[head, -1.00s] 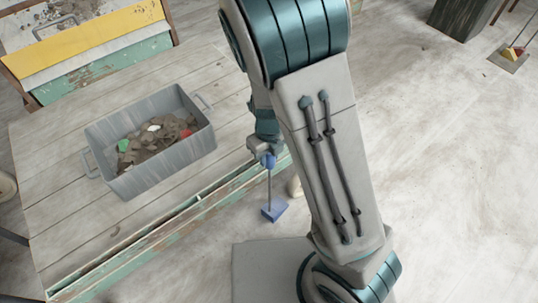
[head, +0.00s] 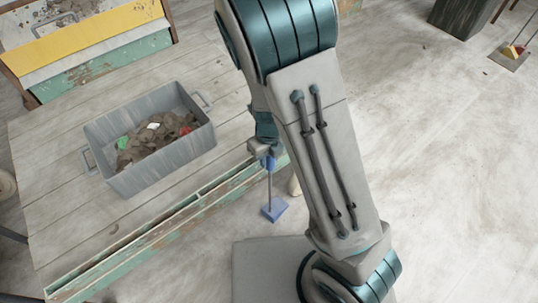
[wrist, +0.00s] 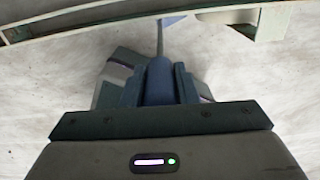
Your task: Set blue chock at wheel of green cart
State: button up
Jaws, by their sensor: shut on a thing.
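The blue chock is a flat blue block (head: 275,209) on a thin grey rod with a blue grip at the top. My gripper (head: 268,158) is shut on that grip, beside the green-edged side of the wooden table. The chock hangs roughly upright below the gripper; I cannot tell whether it touches the floor. In the wrist view, the blue grip (wrist: 160,82) stands between the two fingers, with the rod running up past the pale edge. I cannot make out a green cart or its wheel in either view.
The plank table (head: 60,225) carries a grey bin (head: 165,170) of clay scraps. A yellow-and-green worn piece of furniture (head: 95,45) stands at upper left. A small tray (head: 508,61) with red and yellow pieces lies at upper right. The floor on the right is largely clear.

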jog(key=o, duration=1)
jog(key=shift+f, duration=0.15)
notch_tip(320, 180, up, 14)
jog(key=p, duration=0.8)
